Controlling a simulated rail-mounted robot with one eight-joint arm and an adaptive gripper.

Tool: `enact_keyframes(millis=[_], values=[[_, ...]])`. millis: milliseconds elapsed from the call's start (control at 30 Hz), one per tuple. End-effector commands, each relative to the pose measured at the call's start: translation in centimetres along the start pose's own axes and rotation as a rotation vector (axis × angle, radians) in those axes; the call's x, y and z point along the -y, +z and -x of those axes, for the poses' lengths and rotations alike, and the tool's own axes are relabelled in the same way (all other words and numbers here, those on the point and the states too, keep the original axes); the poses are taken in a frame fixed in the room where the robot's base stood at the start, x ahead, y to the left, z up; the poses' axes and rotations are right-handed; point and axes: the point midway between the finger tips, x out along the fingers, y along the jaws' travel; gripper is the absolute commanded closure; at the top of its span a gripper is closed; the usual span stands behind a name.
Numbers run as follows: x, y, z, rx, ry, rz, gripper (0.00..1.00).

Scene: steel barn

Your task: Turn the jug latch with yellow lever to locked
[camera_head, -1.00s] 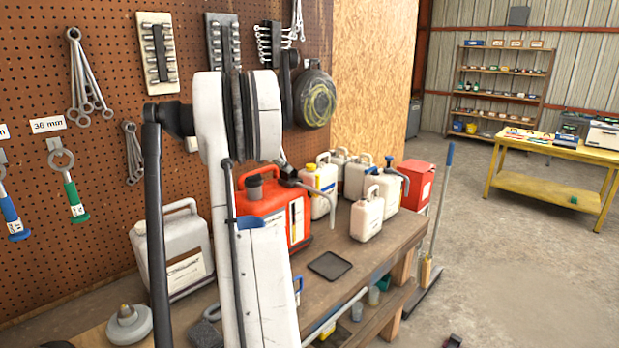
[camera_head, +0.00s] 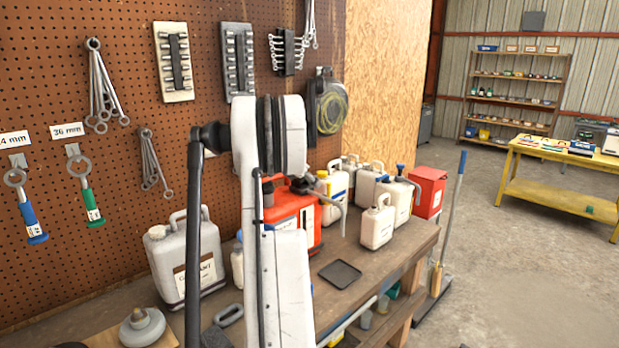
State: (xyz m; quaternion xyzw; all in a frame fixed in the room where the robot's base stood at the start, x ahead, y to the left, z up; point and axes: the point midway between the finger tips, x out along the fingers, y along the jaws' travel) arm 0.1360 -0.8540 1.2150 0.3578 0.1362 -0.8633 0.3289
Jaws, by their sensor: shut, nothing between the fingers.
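I cannot make out a yellow lever or its latch for certain. A white jug with a yellow band near its top (camera_head: 335,188) stands on the workbench (camera_head: 385,265), behind a red jug (camera_head: 308,228). The red jug has a grey spout and is partly covered by my white arm. A large grey-white jug (camera_head: 185,262) stands upright to the left of my arm. More white jugs (camera_head: 377,226) stand towards the far end of the bench. My gripper cannot be seen; my arm links fill the middle foreground and may hide it.
A flat black tray (camera_head: 340,273) lies on the bench. A red box (camera_head: 429,190) and a blue-handled broom (camera_head: 455,205) are near its far end. Wrenches (camera_head: 106,90) hang on the pegboard behind. Open floor lies to the right, before a yellow table (camera_head: 540,190).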

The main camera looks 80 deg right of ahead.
Motion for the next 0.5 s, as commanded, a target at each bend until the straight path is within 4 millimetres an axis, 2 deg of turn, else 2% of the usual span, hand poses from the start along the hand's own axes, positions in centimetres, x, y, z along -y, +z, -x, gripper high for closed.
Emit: enact_keyframes(millis=[200, 500], values=[[0.0, 0.1, -3.1, 0.000, 0.000, 0.000, 1.00], [-0.1, 0.0, -4.5, 0.000, 0.001, 0.001, 1.00]])
